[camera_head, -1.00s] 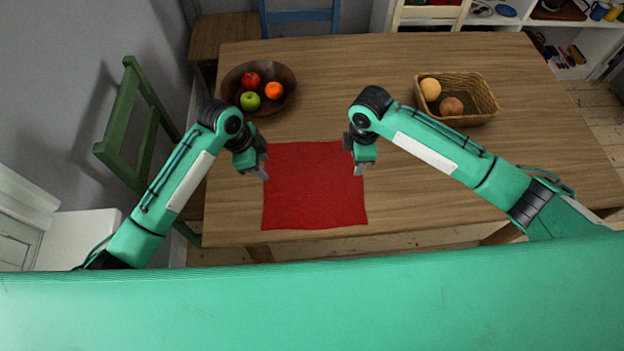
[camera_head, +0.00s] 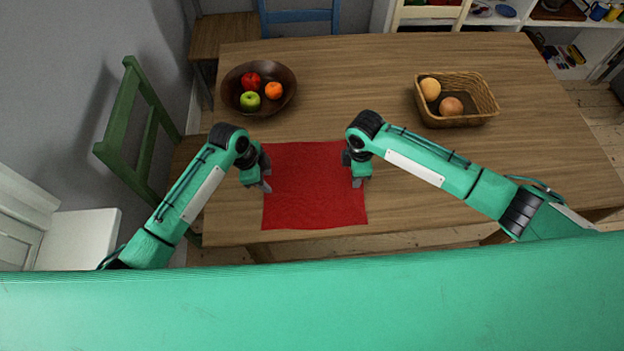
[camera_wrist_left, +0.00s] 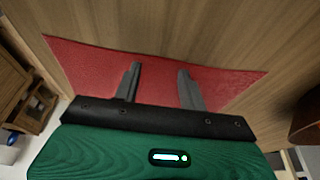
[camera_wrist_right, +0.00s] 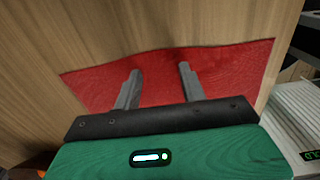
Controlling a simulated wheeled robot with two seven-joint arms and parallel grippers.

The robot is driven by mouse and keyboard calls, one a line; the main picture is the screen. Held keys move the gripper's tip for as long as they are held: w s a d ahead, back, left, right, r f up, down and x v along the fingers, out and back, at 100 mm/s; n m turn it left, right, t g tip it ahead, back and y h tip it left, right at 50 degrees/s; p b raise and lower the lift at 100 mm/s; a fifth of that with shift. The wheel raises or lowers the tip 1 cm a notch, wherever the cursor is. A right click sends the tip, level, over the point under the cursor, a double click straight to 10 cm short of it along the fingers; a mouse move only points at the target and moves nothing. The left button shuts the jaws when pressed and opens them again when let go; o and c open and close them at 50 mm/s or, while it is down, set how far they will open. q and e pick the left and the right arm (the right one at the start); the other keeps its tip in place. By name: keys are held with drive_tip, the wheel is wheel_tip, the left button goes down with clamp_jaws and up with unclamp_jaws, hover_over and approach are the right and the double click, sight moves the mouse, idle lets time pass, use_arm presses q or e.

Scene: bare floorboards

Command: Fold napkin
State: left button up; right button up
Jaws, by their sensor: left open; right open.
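A red napkin (camera_head: 315,188) lies flat and unfolded near the front edge of the wooden table. My left gripper (camera_head: 266,187) is open over the napkin's left edge. My right gripper (camera_head: 356,181) is open over its right edge. In the left wrist view the napkin (camera_wrist_left: 90,65) spreads beyond and beneath the open left fingers (camera_wrist_left: 158,70). In the right wrist view the napkin (camera_wrist_right: 225,65) lies beyond and beneath the open right fingers (camera_wrist_right: 160,70). Neither gripper holds anything. Whether the fingertips touch the cloth cannot be told.
A dark bowl (camera_head: 232,98) with apples and an orange fruit stands at the back left. A wicker basket (camera_head: 470,121) with two round items stands at the back right. The table (camera_head: 350,75) is clear between them. A green chair (camera_head: 120,155) stands at the left.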

use_arm(q)
drive_tip(key=shift+f, duration=0.1)
use_arm(e)
drive_tip(key=shift+f, duration=0.15)
use_arm(q)
clamp_jaws()
use_arm(e)
clamp_jaws()
